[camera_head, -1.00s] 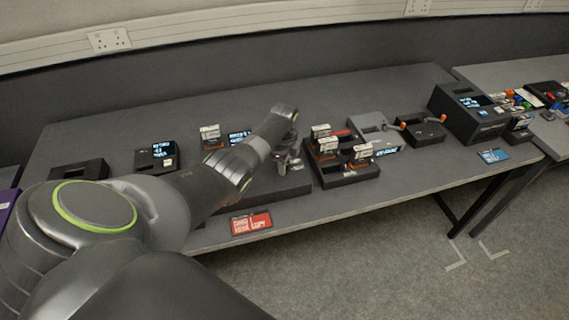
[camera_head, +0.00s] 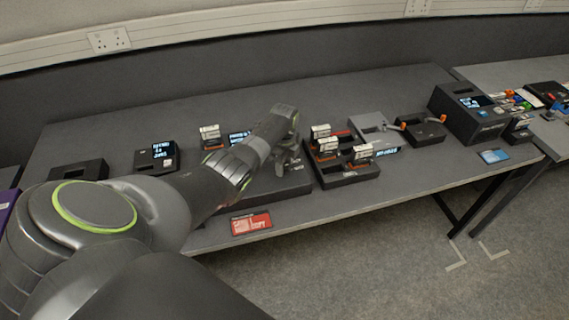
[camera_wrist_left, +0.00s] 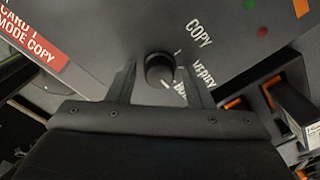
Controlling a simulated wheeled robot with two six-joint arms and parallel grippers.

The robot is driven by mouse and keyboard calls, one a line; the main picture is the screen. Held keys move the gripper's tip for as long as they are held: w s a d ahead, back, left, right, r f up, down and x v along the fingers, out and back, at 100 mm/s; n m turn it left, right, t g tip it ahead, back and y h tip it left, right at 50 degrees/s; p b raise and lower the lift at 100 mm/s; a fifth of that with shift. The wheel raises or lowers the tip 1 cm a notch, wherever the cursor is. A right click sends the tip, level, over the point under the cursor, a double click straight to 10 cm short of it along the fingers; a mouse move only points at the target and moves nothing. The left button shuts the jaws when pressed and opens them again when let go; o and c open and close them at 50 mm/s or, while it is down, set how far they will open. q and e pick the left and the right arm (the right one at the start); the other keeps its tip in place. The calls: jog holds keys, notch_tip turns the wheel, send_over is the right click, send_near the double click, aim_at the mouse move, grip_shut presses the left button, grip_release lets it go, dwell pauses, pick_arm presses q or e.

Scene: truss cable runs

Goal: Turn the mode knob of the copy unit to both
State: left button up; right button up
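The copy unit (camera_head: 290,183) is a low dark box on the table, partly hidden by my left arm in the head view. Its black round mode knob (camera_wrist_left: 159,69) shows in the left wrist view, with white labels COPY, VERIFY and a third partly hidden by a finger, starting with "BO". A pale mark shows on the knob's lower side, but I cannot tell its exact setting. My left gripper (camera_wrist_left: 162,82) has one finger on each side of the knob, with visible gaps; it also shows over the unit in the head view (camera_head: 287,160). My right gripper is out of view.
A dark tray with upright cartridges (camera_head: 343,176) stands close right of the copy unit. A red card (camera_head: 251,223) lies at the table's front edge, in front of the unit. A dark device with a display (camera_head: 470,110) stands farther right.

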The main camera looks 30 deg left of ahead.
pick_arm(q)
jog(key=shift+o, duration=0.5)
jog(key=shift+r, duration=0.6)
notch_tip(320, 180, up, 16)
jog(key=b, duration=0.2)
jog(key=shift+r, duration=0.1)
